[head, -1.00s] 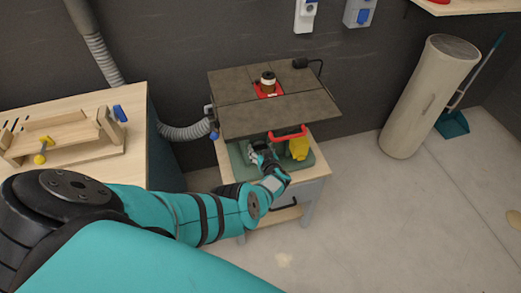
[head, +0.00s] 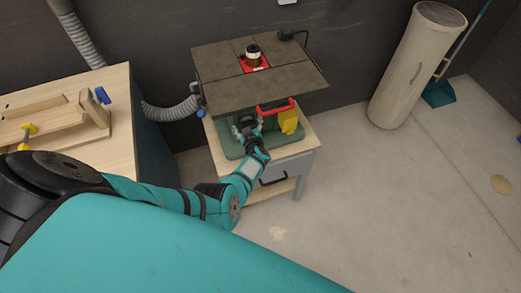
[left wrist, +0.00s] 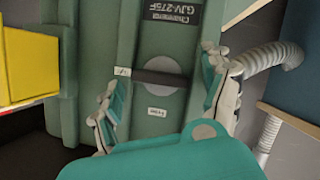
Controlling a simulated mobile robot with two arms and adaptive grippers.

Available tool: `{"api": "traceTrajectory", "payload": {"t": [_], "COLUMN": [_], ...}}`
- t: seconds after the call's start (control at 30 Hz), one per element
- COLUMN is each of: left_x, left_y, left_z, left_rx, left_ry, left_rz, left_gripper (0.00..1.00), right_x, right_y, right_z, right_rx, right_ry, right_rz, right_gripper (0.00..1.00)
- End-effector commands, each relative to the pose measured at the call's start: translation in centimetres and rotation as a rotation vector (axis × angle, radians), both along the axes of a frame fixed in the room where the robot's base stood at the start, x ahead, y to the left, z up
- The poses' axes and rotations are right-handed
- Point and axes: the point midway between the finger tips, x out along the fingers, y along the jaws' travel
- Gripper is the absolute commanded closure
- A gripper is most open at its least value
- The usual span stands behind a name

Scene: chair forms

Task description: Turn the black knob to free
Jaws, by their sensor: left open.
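The black knob (left wrist: 160,79) is a dark bar on the front of the green machine (left wrist: 150,30), and it lies nearly level across the left wrist view. A small white label (left wrist: 158,112) sits below it and another (left wrist: 122,71) at its left end; their text is too small to read surely. My left gripper (left wrist: 161,84) is open, with one finger on each side of the knob; I cannot tell whether they touch it. In the head view my left gripper (head: 246,128) is at the machine's front, under the tabletop, and hides the knob. My right gripper is not in view.
The machine's dark tabletop (head: 225,75) overhangs the gripper. A red handle (head: 275,107) and a yellow part (head: 288,121) are right of it. A grey hose (head: 172,112) runs left to a wooden workbench (head: 120,115).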

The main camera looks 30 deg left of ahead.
Motion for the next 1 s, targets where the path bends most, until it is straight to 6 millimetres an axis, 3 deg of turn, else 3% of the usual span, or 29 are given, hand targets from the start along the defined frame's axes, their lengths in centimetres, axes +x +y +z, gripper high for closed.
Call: {"api": "traceTrajectory", "payload": {"t": [0.4,1.0], "left_x": [-0.2,-0.2], "left_y": [0.2,0.2], "left_z": [-1.2,-1.3], "left_rx": [-0.347,-0.671], "left_ry": [-0.410,-0.786], "left_rz": [-0.004,-0.003], "left_gripper": [0.19,0.19], "right_x": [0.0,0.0], "right_y": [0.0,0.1], "right_z": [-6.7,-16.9], "right_rx": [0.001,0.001], "right_ry": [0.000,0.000], "right_rz": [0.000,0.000], "right_gripper": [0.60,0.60]}}
